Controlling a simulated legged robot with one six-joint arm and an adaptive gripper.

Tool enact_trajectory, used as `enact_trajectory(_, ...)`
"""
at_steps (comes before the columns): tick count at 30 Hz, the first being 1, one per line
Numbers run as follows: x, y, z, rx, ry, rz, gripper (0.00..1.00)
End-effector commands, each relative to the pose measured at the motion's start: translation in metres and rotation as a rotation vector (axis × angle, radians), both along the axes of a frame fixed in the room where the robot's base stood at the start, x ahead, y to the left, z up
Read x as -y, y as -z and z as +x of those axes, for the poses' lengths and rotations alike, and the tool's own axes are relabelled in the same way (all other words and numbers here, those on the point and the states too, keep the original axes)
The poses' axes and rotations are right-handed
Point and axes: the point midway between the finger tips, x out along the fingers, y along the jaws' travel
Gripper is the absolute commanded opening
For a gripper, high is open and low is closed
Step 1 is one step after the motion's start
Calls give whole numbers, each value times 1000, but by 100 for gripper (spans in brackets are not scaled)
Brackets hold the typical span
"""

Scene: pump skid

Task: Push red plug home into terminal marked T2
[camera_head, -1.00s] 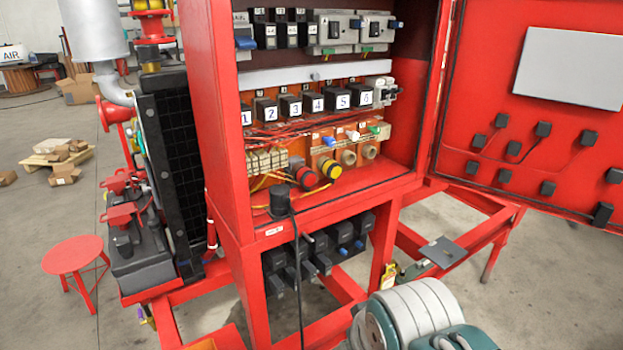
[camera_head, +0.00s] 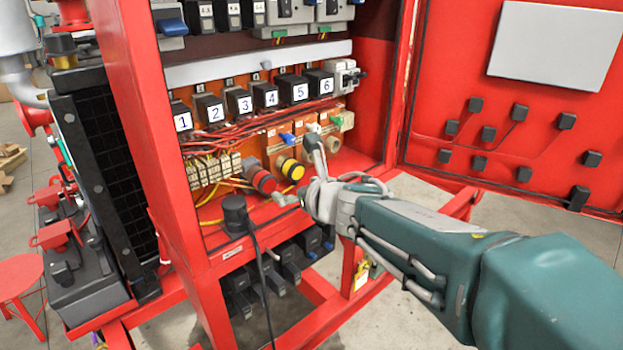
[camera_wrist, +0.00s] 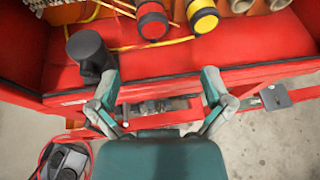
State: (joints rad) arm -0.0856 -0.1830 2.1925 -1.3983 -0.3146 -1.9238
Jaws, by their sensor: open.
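The red plug (camera_head: 263,180), a thick cylinder with a dark band, sits low in the cabinet, left of the terminal sockets. In the wrist view the red plug (camera_wrist: 152,20) is at the top edge, ahead of my gripper. My gripper (camera_head: 297,171) is open and empty, fingers spread, in front of the cabinet's lower shelf. In the wrist view its fingertips (camera_wrist: 160,73) are apart, with only the red cabinet edge between them. Terminal markings are too small to read, so I cannot tell which is T2. How deep the red plug sits is unclear.
A yellow plug (camera_head: 291,168) stands right beside the red one. A black plug (camera_head: 236,214) with a cable stands on the shelf at left. Tan sockets (camera_head: 331,144) lie to the right. The cabinet lip (camera_wrist: 180,66) runs below the plugs.

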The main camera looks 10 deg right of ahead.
Motion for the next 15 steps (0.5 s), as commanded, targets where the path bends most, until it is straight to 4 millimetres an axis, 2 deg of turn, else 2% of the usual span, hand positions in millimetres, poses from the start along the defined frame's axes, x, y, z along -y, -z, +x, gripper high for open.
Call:
enact_trajectory(3, -14, 7, 2, 38, -124, -119, 100)
enact_trajectory(8, -21, 11, 7, 49, -157, -148, 100)
enact_trajectory(15, -36, 25, 35, 47, -154, -146, 100)
